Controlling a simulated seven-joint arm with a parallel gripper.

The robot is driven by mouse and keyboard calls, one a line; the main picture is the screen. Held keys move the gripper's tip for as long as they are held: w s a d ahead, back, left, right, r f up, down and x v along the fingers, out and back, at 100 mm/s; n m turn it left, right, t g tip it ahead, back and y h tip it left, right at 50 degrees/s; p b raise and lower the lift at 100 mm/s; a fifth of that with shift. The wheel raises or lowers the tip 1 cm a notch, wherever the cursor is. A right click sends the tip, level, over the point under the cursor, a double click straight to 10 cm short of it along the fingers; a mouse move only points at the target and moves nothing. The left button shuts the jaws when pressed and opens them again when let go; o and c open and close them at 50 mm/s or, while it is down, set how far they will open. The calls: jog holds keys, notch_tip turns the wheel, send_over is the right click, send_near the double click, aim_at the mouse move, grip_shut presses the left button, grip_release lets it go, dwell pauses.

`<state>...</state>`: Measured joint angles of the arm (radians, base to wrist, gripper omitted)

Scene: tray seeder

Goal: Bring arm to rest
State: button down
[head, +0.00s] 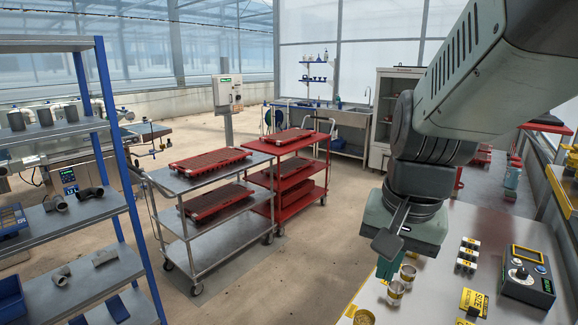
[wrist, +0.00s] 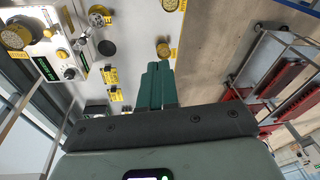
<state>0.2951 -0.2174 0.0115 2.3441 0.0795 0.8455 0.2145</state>
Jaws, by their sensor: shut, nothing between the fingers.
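My arm comes in from the upper right of the head view and hangs down over the bench (head: 420,305) at the right. My gripper (head: 386,268) has green fingers and points down beside a small cup with a yellow band (head: 396,292). In the wrist view my gripper (wrist: 156,68) shows its two green fingers pressed together, with nothing between them. The fingers are partly hidden by the wrist in the head view.
A control box (head: 527,275) with a black knob and small yellow-labelled blocks (head: 468,255) stand on the bench. A steel cart (head: 205,190) and a red cart (head: 290,175) carry red trays. A blue-framed shelf (head: 60,130) stands left. Open floor lies between.

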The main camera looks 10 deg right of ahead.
jog(key=s+a+r+n+t, duration=0.3)
jog(key=s+a+r+n, duration=0.3)
jog(key=s+a+r, duration=0.1)
jog(key=shift+s+a+n+t, duration=0.2)
jog(key=shift+s+n+t, duration=0.1)
jog(key=shift+s+n, duration=0.1)
dwell(2.4)
